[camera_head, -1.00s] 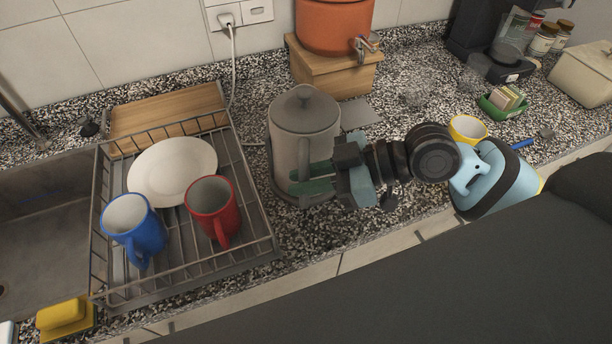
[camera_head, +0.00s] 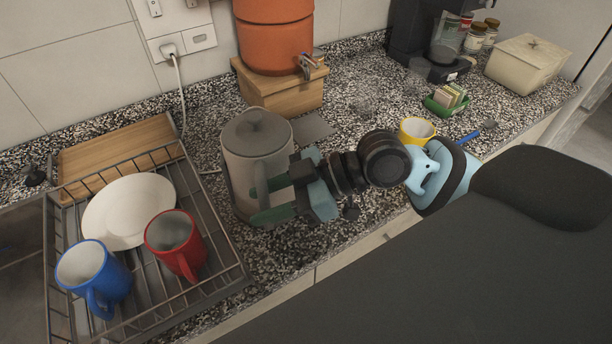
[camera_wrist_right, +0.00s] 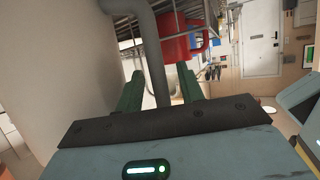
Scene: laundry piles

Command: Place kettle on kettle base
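The grey lidded kettle (camera_head: 238,165) stands upright on the speckled counter, right of the dish rack. A white cord from the wall outlet reaches its left side. A dark rim shows around its foot, but I cannot tell whether that is the kettle base. My right gripper (camera_head: 268,199) is at the kettle's right front, its green fingers reaching to the handle side. In the right wrist view, a grey tube that looks like the kettle handle (camera_wrist_right: 152,55) runs between the two fingers (camera_wrist_right: 160,90). The fingers are apart, with narrow gaps beside it. My left gripper is out of view.
The dish rack (camera_head: 222,262) at left holds a plate, a blue mug and a red mug (camera_head: 166,232). An orange dispenser (camera_head: 275,40) on a wooden stand is behind the kettle. A flat grey plate (camera_head: 313,128) lies nearby. A yellow mug (camera_head: 417,129) stands beyond my right wrist.

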